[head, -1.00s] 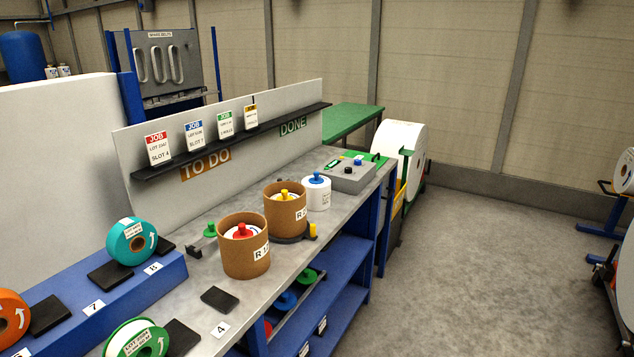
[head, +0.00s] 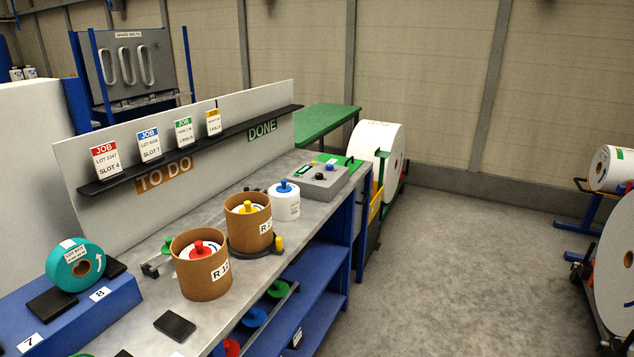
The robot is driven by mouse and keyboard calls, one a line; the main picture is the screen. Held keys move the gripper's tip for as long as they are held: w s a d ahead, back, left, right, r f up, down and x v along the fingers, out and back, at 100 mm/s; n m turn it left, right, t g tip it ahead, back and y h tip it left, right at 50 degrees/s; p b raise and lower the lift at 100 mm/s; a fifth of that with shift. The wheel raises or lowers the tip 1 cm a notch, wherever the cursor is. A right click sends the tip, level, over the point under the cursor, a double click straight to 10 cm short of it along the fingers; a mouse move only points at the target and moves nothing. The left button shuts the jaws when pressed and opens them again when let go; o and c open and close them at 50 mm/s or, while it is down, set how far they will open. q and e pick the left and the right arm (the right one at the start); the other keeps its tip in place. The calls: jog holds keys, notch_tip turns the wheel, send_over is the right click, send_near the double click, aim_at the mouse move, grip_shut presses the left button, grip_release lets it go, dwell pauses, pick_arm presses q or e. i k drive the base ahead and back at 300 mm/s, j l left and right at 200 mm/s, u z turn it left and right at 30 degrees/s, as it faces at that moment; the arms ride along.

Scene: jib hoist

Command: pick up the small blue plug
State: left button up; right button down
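A small blue plug (head: 284,187) with a knob sits on top of a white roll (head: 285,205) on the grey workbench, just behind the cardboard tube with the yellow plug. Another blue plug (head: 254,316) lies on the lower shelf under the bench, between a green plug (head: 278,289) and a red plug (head: 230,347). It looks wider than the one on the white roll. Neither of my grippers is in view.
Two cardboard tubes, one with a red plug (head: 201,248) and one with a yellow plug (head: 247,207), stand near the bench's front edge. A grey control box (head: 318,180) is behind the white roll. Open floor (head: 450,260) lies to the right.

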aim_at(284, 188)
jog(key=i+l+z, duration=0.25)
jog(key=i, duration=0.3)
jog(key=i+l+z, duration=0.3)
jog(key=i, duration=0.3)
jog(key=i+z, duration=0.25)
jog(key=i, duration=0.3)
jog(key=i+l+u, duration=0.1)
jog(key=i+u, duration=0.4)
jog(key=i+l+u, duration=0.25)
jog(key=i+u, duration=0.25)
jog(key=i+l+u, duration=0.3)
jog(key=u, duration=0.2)
jog(key=l, duration=0.1)
